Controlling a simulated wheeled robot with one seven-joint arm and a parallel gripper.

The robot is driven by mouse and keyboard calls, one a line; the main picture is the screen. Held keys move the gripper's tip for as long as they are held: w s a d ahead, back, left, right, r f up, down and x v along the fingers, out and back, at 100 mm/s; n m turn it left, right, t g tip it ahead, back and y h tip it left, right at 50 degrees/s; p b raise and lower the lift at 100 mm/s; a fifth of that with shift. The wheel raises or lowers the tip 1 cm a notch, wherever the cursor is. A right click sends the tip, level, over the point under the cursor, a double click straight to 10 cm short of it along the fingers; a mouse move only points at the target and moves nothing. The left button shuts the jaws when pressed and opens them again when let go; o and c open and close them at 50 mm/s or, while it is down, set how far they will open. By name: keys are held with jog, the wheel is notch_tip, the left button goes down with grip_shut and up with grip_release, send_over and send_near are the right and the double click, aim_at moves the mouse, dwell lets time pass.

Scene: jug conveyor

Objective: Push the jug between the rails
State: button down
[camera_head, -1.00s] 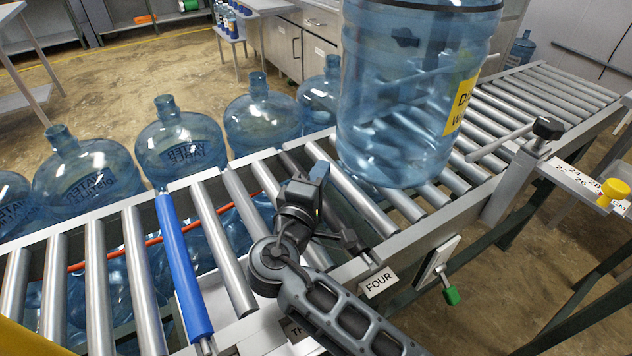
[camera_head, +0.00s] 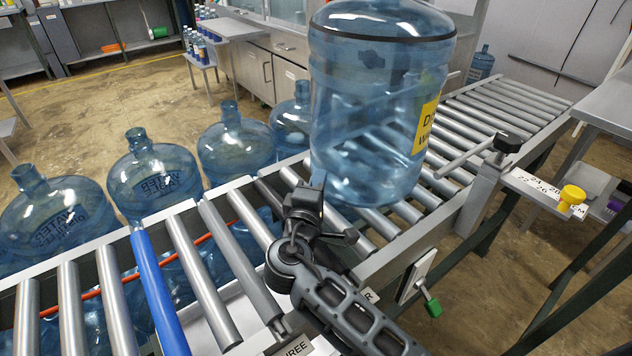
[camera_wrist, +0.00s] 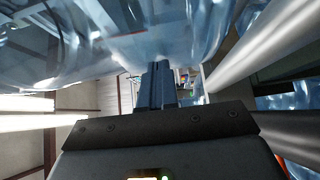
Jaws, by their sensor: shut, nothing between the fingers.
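A large clear blue water jug (camera_head: 372,110) with a yellow label stands upright on the conveyor rollers. Its top is cut off in the head view. The near guide rail (camera_head: 466,157) is a thin rod just right of the jug. The far rail (camera_head: 453,76) is mostly behind the jug, partly seen through it. My gripper (camera_head: 317,184) is shut and empty at the jug's lower left side. In the wrist view the closed fingers (camera_wrist: 160,86) reach to the jug's lower wall (camera_wrist: 150,45); they look touching or nearly so.
The roller conveyor (camera_head: 195,270) runs from lower left to upper right, with clear rollers beyond the jug. One roller is blue (camera_head: 158,290). Several other jugs (camera_head: 152,180) stand behind the conveyor. A black clamp knob (camera_head: 507,142) and a ruler plate (camera_head: 540,190) stick out at the near side.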

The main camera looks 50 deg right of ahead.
jog(key=s+d, duration=0.1)
jog(key=d, duration=0.3)
jog(key=s+d, duration=0.2)
jog(key=d, duration=0.3)
jog(key=s+d, duration=0.2)
jog(key=d, duration=0.3)
jog(key=shift+s, duration=0.25)
jog(key=shift+a, duration=0.1)
